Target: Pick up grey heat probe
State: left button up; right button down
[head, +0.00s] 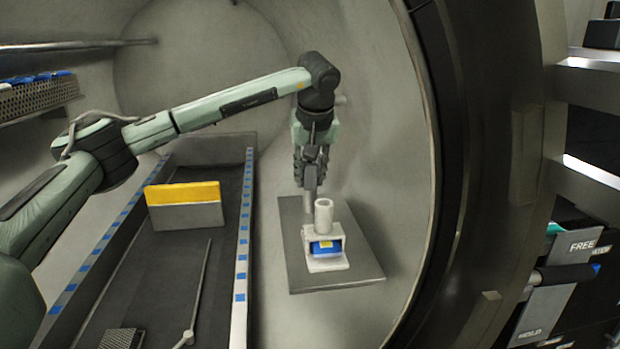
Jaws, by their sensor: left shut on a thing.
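My left gripper (311,165) points down over the grey plate (356,262). It is shut on a grey upright piece, the grey heat probe (308,202), which shows just below the fingers. The probe's lower end is hidden behind the pale holder (337,265), so I cannot tell whether it touches the plate. The holder stands on the plate with a pale upright tube (323,215) and a blue block with a yellow mark (325,247). My right gripper is not in view.
A dark track (190,262) with blue-marked rails runs left of the plate. On it are a yellow-topped grey block (186,206) and a thin rod (200,290). The round chamber rim (440,150) rises on the right. A perforated basket (38,97) sits far left.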

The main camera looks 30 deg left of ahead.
pick_arm(q)
grip_shut()
jog(key=shift+r, duration=0.15)
